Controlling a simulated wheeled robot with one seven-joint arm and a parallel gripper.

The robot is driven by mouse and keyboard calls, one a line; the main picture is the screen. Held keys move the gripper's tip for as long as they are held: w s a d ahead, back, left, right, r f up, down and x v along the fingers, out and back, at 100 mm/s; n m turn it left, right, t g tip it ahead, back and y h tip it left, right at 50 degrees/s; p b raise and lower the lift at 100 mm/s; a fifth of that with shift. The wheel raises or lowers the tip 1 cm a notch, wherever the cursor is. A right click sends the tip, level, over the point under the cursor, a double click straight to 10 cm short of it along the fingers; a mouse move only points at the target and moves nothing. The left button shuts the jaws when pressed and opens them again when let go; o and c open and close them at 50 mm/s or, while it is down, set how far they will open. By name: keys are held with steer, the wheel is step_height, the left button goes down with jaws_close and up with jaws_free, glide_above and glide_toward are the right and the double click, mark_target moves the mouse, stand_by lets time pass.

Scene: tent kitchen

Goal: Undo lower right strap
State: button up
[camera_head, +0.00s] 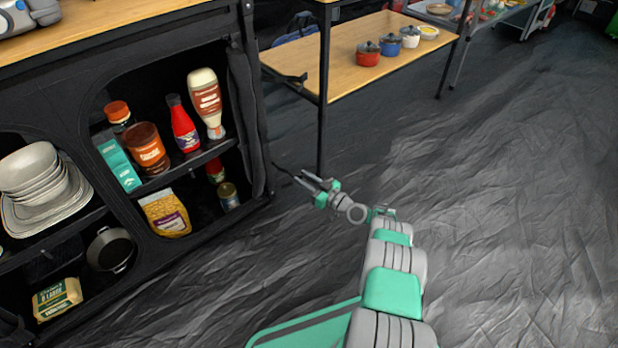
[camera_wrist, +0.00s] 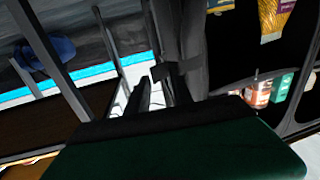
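The black rolled-up door flap (camera_head: 246,120) hangs along the right edge of the black cabinet's opening. It also shows in the wrist view (camera_wrist: 187,35). A dark band, which looks like the lower right strap (camera_wrist: 180,68), crosses the flap in the wrist view. My gripper (camera_head: 302,178) is low, just right of the flap's bottom end, pointing left towards the cabinet. In the wrist view its two dark fingers (camera_wrist: 156,84) stand apart, with a pale gap between them. The right fingertip overlaps the strap in the picture; I cannot tell whether they touch. Nothing is visibly held.
The cabinet shelves hold sauce bottles (camera_head: 206,100), stacked bowls (camera_head: 32,170), a yellow bag (camera_head: 166,212) and a pot (camera_head: 110,250). The crumpled dark floor (camera_head: 520,190) at right is clear.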

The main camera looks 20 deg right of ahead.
steer(key=p+v, duration=0.1)
steer(key=v, duration=0.7)
steer(key=shift+w+d+f+m+p, duration=0.2)
steer(key=shift+d+f+m+p, duration=0.1)
steer(key=shift+d, duration=0.1)
steer(key=shift+c, duration=0.4)
